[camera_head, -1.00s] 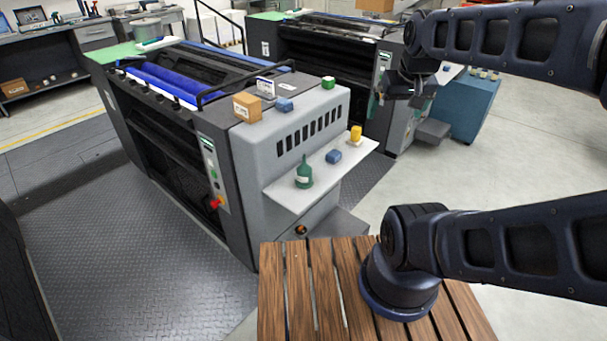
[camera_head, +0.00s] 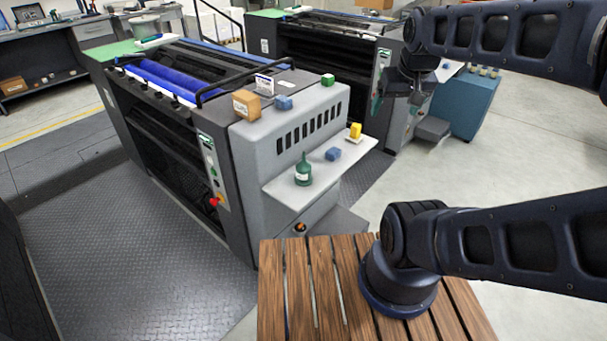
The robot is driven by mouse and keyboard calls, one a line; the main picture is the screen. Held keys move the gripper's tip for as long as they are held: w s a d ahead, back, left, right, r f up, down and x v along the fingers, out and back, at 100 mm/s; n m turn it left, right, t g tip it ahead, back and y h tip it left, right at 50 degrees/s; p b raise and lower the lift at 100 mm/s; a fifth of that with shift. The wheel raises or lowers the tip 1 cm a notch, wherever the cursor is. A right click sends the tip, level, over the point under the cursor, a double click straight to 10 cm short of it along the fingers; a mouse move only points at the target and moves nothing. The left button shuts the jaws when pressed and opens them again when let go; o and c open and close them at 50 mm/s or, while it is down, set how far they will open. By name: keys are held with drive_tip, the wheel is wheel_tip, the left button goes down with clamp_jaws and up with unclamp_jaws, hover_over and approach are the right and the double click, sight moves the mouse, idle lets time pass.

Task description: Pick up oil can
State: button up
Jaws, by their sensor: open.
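The oil can (camera_head: 303,172) is a small green can with a thin spout and a pale label. It stands upright on the white side shelf (camera_head: 283,190) of the nearer printing press. My gripper (camera_head: 378,104) is up and to the right of the can, in front of the farther press, with its fingers pointing down. It is open and empty, and well apart from the can. The fingers are dark and small in the picture.
On the same shelf are a blue block (camera_head: 333,154) and a yellow object (camera_head: 355,131). On the press top (camera_head: 310,97) are a cardboard box (camera_head: 246,105), a blue block (camera_head: 284,103) and a green block (camera_head: 327,80). A wooden slatted platform (camera_head: 300,290) lies below. The space above the shelf is free.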

drive_tip(key=m+g, duration=0.5)
drive_tip(key=m, duration=1.3)
hover_over(304, 161)
drive_tip(key=f, duration=2.4)
drive_tip(key=shift+w+d+f, duration=0.15)
drive_tip(key=shift+w+f, duration=0.15)
drive_tip(key=shift+f, duration=5.65)
